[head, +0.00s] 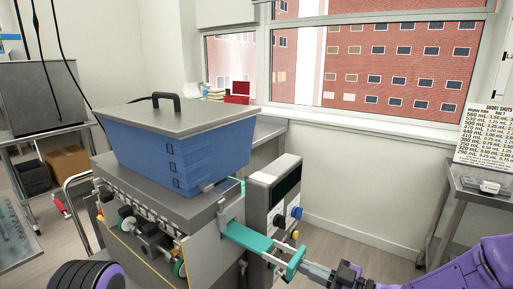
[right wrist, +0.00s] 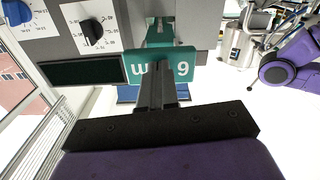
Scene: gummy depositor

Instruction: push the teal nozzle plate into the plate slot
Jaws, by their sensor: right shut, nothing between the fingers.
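The teal nozzle plate (head: 250,238) sticks out of the right side of the depositor, below the blue hopper. Its inner end is hidden inside the machine, at the plate slot. Its upright outer end (head: 295,262) faces my right gripper (head: 306,267). In the right wrist view, the plate's teal end face (right wrist: 182,66) carries white lettering, partly covered by the fingers. My right gripper (right wrist: 158,84) is shut and empty, its fingertips at the middle of that face. They look to be touching it, but a small gap cannot be ruled out. My left gripper is not in view.
The blue hopper (head: 185,150) sits on top of the machine. A steel table (head: 484,197) stands at the right by the wall. Floor between machine and window wall is clear.

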